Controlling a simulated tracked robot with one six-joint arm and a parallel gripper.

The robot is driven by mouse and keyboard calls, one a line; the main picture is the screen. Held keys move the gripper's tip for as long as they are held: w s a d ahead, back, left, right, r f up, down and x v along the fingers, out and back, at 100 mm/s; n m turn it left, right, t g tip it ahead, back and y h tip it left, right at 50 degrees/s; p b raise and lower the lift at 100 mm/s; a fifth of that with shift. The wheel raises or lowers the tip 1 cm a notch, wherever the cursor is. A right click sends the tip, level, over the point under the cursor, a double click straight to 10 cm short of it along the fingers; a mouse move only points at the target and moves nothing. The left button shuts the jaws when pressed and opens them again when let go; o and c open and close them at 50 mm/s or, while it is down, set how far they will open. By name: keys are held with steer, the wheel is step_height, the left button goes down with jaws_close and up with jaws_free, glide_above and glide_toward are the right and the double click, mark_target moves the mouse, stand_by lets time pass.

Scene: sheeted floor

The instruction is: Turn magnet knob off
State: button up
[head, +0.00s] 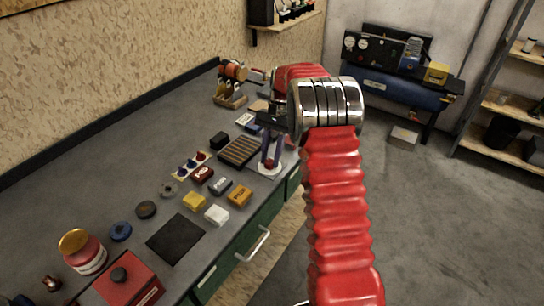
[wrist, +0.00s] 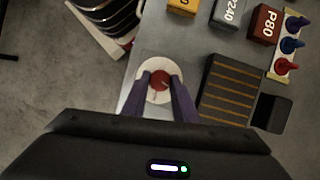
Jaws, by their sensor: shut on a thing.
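The magnet knob (wrist: 160,82) is a small red knob on a round white dial, in the upper middle of the wrist view. The dial (head: 268,170) also shows at the bench's front edge in the head view. My gripper (wrist: 160,87) comes down over the dial with its two purple fingers on either side of the knob, shut on it. In the head view my gripper (head: 271,160) reaches down to the dial from above. The knob's exact turn cannot be told.
A dark slatted block (wrist: 228,90) lies right of the dial in the wrist view. Several labelled blocks, such as the red P80 block (wrist: 264,24), and a strip of coloured knobs (wrist: 290,45) are close by. A drawer handle (head: 254,244) juts from the bench front.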

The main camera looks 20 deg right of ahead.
steer(key=shift+w+a+r+n+g+h, duration=0.1)
steer(key=shift+w+n+g+h, duration=0.15)
steer(key=shift+n, duration=0.6)
steer(key=shift+w+n+g+h, duration=0.15)
steer(key=shift+n+h, duration=0.1)
steer(key=shift+n, duration=0.6)
steer(key=o, duration=1.1)
steer(key=shift+s, duration=0.15)
steer(key=shift+c, duration=0.2)
steer(key=v, duration=1.3)
steer(key=shift+r, duration=0.25)
